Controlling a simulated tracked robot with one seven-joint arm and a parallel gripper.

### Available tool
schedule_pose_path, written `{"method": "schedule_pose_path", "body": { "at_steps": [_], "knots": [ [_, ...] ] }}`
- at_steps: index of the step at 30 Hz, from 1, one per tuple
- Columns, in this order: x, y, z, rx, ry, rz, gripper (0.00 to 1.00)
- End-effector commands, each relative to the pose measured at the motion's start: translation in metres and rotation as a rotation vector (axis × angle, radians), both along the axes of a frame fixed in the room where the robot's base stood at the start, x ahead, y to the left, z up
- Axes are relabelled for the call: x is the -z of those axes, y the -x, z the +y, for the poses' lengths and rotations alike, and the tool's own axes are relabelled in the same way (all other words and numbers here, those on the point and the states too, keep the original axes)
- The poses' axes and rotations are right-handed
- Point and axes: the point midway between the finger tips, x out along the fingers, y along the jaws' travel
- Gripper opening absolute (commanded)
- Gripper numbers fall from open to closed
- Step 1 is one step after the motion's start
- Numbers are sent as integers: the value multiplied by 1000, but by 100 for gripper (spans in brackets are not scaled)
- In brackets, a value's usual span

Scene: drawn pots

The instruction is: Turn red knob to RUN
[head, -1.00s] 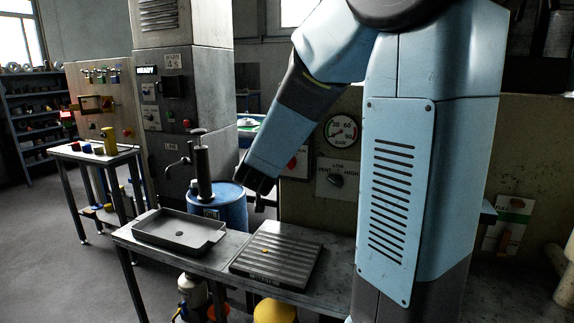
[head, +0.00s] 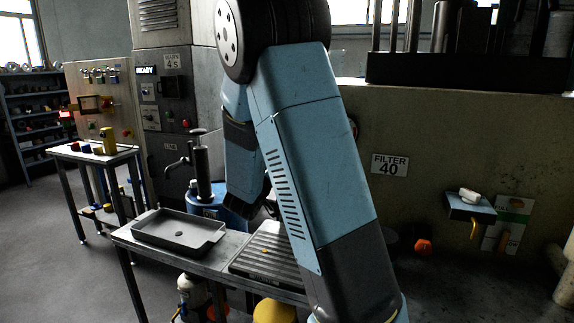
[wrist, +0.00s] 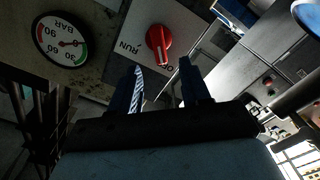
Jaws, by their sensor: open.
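The red knob (wrist: 159,42) is on a pale plate in the wrist view, which is turned almost upside down. The word RUN (wrist: 130,47) is printed left of the knob. Another label below the knob is partly legible. The knob's grip bar runs roughly up and down in the picture, not toward RUN. My gripper (wrist: 161,65) is open and empty, its two fingers just below the knob in the picture, apparently apart from it. In the head view my gripper (head: 257,203) is low beside the blue drum, and my arm hides the red knob.
A pressure gauge (wrist: 61,41) is beside the knob plate. In the head view, a bench holds a grey tray (head: 165,232) and a ribbed plate (head: 262,262). A blue drum (head: 205,206) with a pump stands behind. An orange-red knob (head: 423,246) is on the right wall.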

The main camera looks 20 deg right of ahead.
Motion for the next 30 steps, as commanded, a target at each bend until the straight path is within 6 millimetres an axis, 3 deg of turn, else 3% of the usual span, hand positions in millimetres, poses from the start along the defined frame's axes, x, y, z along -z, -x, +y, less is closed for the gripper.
{"method": "schedule_pose_path", "body": {
  "at_steps": [6,15,29,30],
  "knots": [
    [0,-27,-29,3,0,-2,47],
    [0,-56,-57,1,0,0,47],
    [0,-63,-63,-1,-1,0,47],
    [0,-63,-63,-1,-1,0,43]
  ]
}}
